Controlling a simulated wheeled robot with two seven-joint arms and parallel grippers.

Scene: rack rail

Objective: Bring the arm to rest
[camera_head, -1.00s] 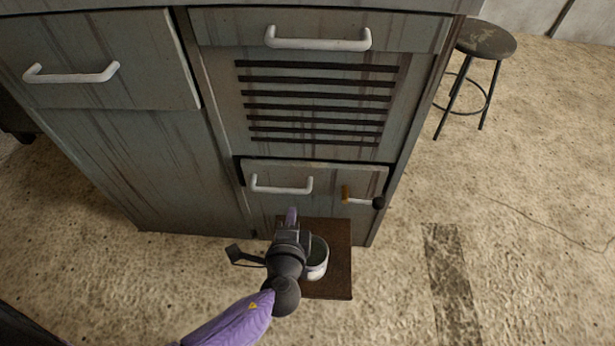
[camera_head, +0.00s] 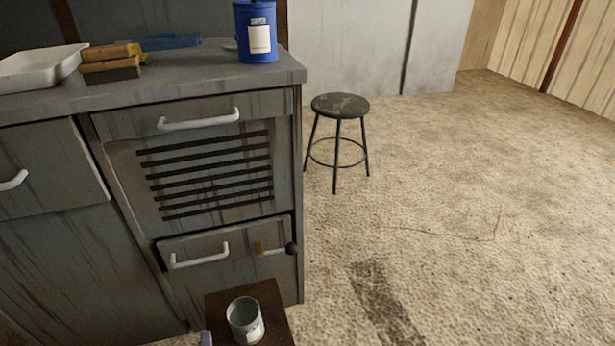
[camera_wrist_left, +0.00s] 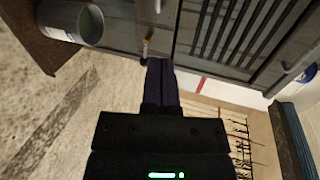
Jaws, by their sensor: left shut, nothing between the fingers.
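My left gripper (camera_wrist_left: 160,85) shows in the left wrist view with its dark purple fingers together and nothing between them. In the head view only a purple fingertip (camera_head: 206,338) shows at the bottom edge, just left of a small brown stand (camera_head: 218,305). A grey metal can (camera_head: 245,320) with a pale label stands upright on that stand, apart from the fingertip. The can also shows in the left wrist view (camera_wrist_left: 70,22), at the upper left. The rest of my left arm is out of the head view. My right gripper is in neither view.
A grey cabinet (camera_head: 120,240) with white handles stands behind the stand; a lever with a black knob (camera_head: 291,248) sticks out low on its front. A blue can (camera_head: 256,35), brushes (camera_head: 110,65) and a white tray (camera_head: 38,68) are on top. Right of a stool (camera_head: 340,105) the floor is open.

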